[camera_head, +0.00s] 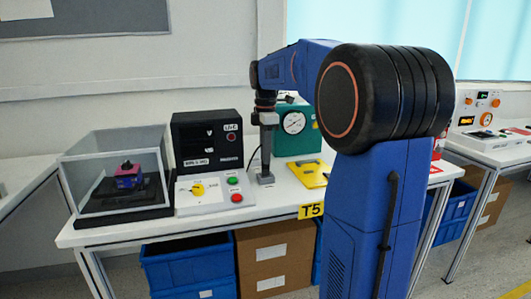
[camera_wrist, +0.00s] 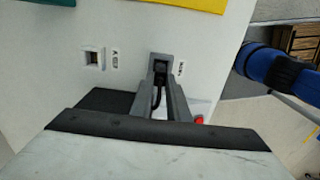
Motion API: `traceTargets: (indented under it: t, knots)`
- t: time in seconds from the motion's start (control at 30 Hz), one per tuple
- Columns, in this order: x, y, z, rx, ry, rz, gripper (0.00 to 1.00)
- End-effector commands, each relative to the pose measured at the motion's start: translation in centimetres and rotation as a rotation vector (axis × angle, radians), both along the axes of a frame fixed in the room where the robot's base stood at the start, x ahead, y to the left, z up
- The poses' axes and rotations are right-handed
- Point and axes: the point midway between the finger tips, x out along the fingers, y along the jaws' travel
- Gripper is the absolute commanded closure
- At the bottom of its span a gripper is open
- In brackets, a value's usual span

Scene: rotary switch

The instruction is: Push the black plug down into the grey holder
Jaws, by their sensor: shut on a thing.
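The black plug (camera_wrist: 160,75) shows in the wrist view between the two fingers of my gripper (camera_wrist: 161,88), with a black cable curving back from it. My gripper is shut on it. The grey holder (camera_wrist: 161,57) is at the fingertips, around the far end of the plug; how deep the plug sits in it I cannot tell. In the head view my gripper (camera_head: 265,168) points straight down at the white table, with a grey base (camera_head: 266,180) at its tips. The plug itself is hidden there.
A second small socket (camera_wrist: 95,58) lies left in the wrist view. In the head view, a control box (camera_head: 212,193) with a yellow knob and a clear case (camera_head: 112,172) stand left. A gauge box (camera_head: 298,130) is behind, and a yellow plate (camera_head: 311,174) lies right.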

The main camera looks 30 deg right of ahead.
Motion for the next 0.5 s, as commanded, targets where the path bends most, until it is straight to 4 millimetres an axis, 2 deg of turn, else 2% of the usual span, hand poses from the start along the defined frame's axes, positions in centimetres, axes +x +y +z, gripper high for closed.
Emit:
traceTargets:
  t: [0.5]
  knots:
    - [-0.02, 0.01, -1.05, 0.0, 0.001, 0.0, 1.0]
